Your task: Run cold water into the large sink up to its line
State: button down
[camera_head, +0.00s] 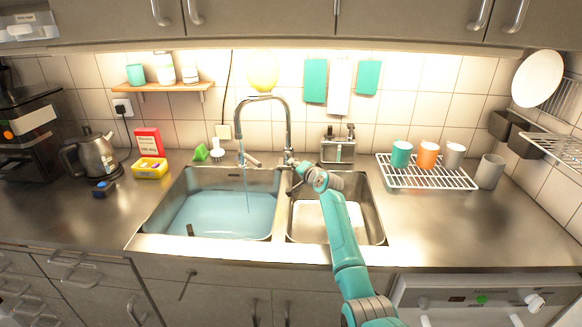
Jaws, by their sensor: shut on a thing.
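The large sink (158,215) is on the left of the steel worktop and holds light blue water (215,212). The curved tap (264,98) stands behind the sinks with its spout over the large sink. A thin stream of water (247,190) runs from the spout into it. My gripper (291,163) is at the right side of the tap's base, shut on what seems to be the tap lever, which is mostly hidden by the gripper. I cannot make out the fill line. A small dark thing (190,230) shows at the front of the large sink.
The small sink (374,215) lies right of the large one, under my arm. A rack (430,180) with mugs stands on the right. A kettle (92,155), a red box (147,141) and a yellow tub (150,167) stand left. The front worktop at left and right is clear.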

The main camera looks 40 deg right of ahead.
jog(key=shift+s+d+n+t+y, duration=0.15)
jog(key=shift+s+d+n+y, duration=0.1)
jog(key=shift+d+n+y, duration=0.45)
jog(key=shift+s+d+n+t+y, duration=0.2)
jog(key=shift+d+n+y, duration=0.25)
jog(key=shift+y, duration=0.45)
jog(key=c, duration=1)
grip_release()
jog(key=v, duration=1.2)
